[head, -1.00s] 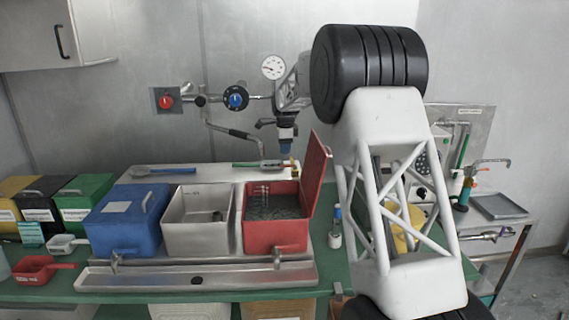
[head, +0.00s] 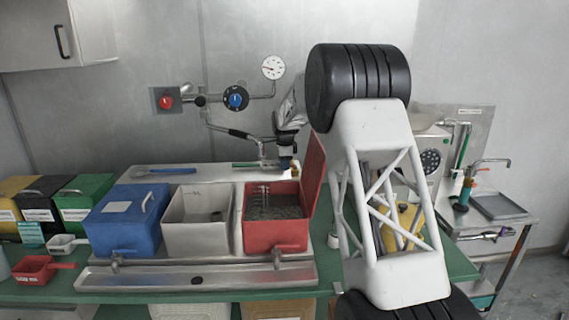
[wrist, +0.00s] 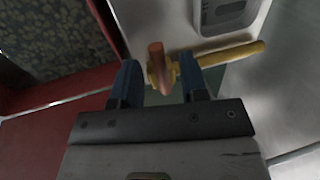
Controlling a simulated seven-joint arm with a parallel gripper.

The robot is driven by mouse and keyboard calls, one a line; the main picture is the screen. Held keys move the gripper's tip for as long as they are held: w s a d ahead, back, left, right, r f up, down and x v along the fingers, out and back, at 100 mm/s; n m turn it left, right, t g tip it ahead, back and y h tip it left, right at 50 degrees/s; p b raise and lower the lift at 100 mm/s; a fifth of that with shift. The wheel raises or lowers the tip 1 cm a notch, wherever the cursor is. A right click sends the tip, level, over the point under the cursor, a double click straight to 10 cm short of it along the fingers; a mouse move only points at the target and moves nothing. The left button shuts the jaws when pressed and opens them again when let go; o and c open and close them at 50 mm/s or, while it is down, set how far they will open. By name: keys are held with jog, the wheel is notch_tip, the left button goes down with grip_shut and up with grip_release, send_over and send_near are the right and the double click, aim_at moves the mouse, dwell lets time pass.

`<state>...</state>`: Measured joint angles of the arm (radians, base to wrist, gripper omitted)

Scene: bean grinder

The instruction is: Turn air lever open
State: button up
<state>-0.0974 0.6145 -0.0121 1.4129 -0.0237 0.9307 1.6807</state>
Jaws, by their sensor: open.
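In the wrist view, my gripper (wrist: 158,84) has its two blue fingers apart. A yellow bar-like lever (wrist: 228,56) with a brass-coloured hub lies at the fingertips, and a reddish-orange stub (wrist: 158,62) stands up at its left end, in the gap between the fingers. I take this to be the air lever. The fingers are not closed on it; whether one touches it I cannot tell. In the head view, my gripper (head: 286,163) points down behind the red bin, and the lever is too small and covered there to make out.
The red bin (head: 276,234) with its raised lid (head: 313,180) stands close to my gripper. A grey bin (head: 196,225) and a blue bin (head: 128,220) stand left of it. A pipe with a blue knob (head: 236,98) and a gauge (head: 273,67) are on the wall behind.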

grip_shut()
jog(key=shift+s+n, duration=0.15)
jog(key=shift+n, duration=0.15)
dwell(0.4)
jog(key=n, duration=0.1)
jog(key=s+n, duration=0.1)
jog(key=n, duration=0.1)
jog(key=shift+d+y, duration=0.15)
jog(key=shift+y, duration=0.15)
jog(key=shift+s+d+n+y, duration=0.2)
jog(key=shift+s+n, duration=0.15)
jog(key=shift+n, duration=0.65)
jog(key=shift+s+d+n+y, duration=0.2)
jog(key=shift+s+n, duration=0.1)
jog(key=shift+n, duration=0.7)
